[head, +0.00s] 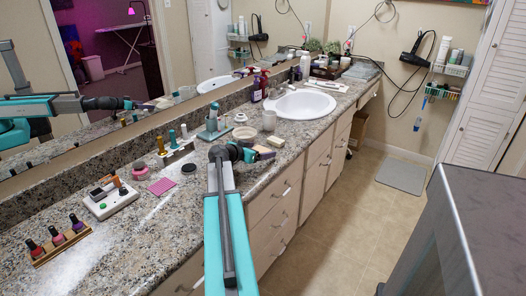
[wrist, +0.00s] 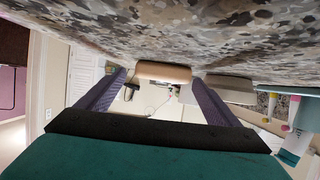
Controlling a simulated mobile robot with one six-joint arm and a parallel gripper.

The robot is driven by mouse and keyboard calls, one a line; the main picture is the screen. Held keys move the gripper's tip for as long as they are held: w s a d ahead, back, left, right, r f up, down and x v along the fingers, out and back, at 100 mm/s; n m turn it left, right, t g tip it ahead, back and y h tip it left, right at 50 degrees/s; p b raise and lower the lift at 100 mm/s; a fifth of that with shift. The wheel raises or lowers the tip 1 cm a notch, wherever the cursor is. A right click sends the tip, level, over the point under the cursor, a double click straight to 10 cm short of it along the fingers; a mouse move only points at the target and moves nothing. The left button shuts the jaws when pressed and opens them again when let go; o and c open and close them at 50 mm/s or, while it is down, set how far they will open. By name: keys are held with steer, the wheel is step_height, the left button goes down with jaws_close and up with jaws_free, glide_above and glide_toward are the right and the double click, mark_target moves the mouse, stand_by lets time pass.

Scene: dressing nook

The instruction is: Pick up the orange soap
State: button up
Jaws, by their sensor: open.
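The orange soap (wrist: 163,72) shows in the wrist view as a rounded peach-orange bar against the speckled counter, which appears at the top of that view. It lies ahead of my gripper (wrist: 160,85), in line with the gap between the two purple fingers. The fingers are apart, and I see no clear contact with the bar. In the head view my gripper (head: 261,153) is low over the counter near its front edge. A small pale bar, which may be the soap, shows at its tip, partly hidden by the fingers.
A pale block (wrist: 230,89) lies close beside the right finger in the wrist view. The sink (head: 300,104) is farther back. A black round lid (head: 189,168) lies to the left.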

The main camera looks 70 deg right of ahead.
steer(key=shift+d, duration=0.15)
stand_by(0.4)
steer(key=c, duration=1.2)
steer(key=shift+r, duration=0.1)
steer(key=shift+r, duration=1.6)
steer(key=s+a+b, duration=0.1)
steer(key=s+a, duration=0.2)
steer(key=s, duration=0.1)
steer(key=s+a+r+b, duration=0.1)
steer(key=s+a+b, duration=0.1)
steer(key=s+a, duration=0.1)
steer(key=s+a+b, duration=0.2)
steer(key=s+a, duration=0.1)
steer(key=s, duration=0.2)
steer(key=shift+a+r, duration=0.15)
steer(key=shift+s+r, duration=0.1)
steer(key=shift+r, duration=0.1)
